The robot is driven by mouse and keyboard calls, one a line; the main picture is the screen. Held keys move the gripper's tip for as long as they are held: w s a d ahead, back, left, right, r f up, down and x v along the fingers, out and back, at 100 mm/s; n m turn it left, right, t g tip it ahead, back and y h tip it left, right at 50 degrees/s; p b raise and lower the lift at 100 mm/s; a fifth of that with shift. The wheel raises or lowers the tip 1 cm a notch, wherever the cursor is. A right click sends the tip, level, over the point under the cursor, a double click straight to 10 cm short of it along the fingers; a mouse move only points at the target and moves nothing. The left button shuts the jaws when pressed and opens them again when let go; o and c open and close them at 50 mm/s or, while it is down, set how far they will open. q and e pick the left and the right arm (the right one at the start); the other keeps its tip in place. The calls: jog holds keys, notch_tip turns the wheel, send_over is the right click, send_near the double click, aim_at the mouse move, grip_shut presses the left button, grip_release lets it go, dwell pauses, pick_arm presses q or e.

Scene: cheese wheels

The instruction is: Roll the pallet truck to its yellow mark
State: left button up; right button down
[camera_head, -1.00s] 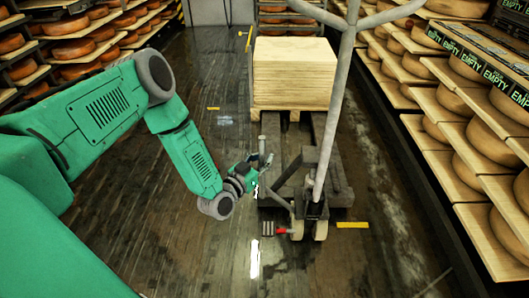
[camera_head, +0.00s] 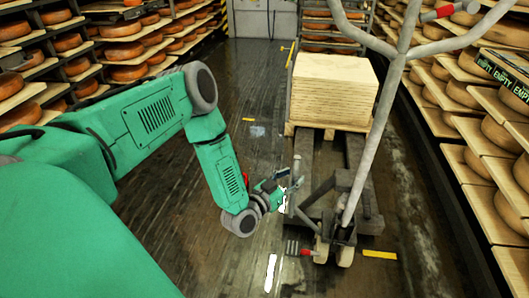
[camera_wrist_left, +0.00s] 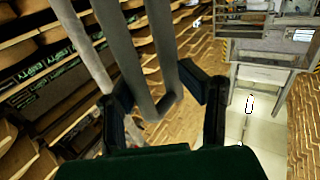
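The pallet truck (camera_head: 350,200) stands on the wet, dark floor with a pallet of stacked pale boards (camera_head: 334,88) behind its tall grey handle (camera_head: 380,130). A yellow strip (camera_head: 379,254) lies on the floor just right of its front wheels (camera_head: 345,255). A second, smaller yellow strip (camera_head: 248,119) lies farther back on the left. My left gripper (camera_head: 285,183) is left of the truck, close to a short grey post. In the left wrist view its fingers (camera_wrist_left: 160,95) are spread, with grey tubes showing between and beyond them; contact cannot be told. My right gripper is not seen.
Racks of cheese wheels line the left (camera_head: 125,50) and right (camera_head: 495,135) sides. Another rack (camera_head: 335,30) stands behind the boards. A red pedal (camera_head: 307,253) sticks out low at the truck's front left. Open floor lies left of the truck.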

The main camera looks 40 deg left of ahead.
pick_arm(q)
jog(key=s+p, duration=0.4)
jog(key=s, duration=1)
jog(key=shift+a+p, duration=0.35)
jog(key=shift+a, duration=0.05)
dwell(0.4)
jog(key=shift+f, duration=0.1)
jog(key=shift+s, duration=0.15)
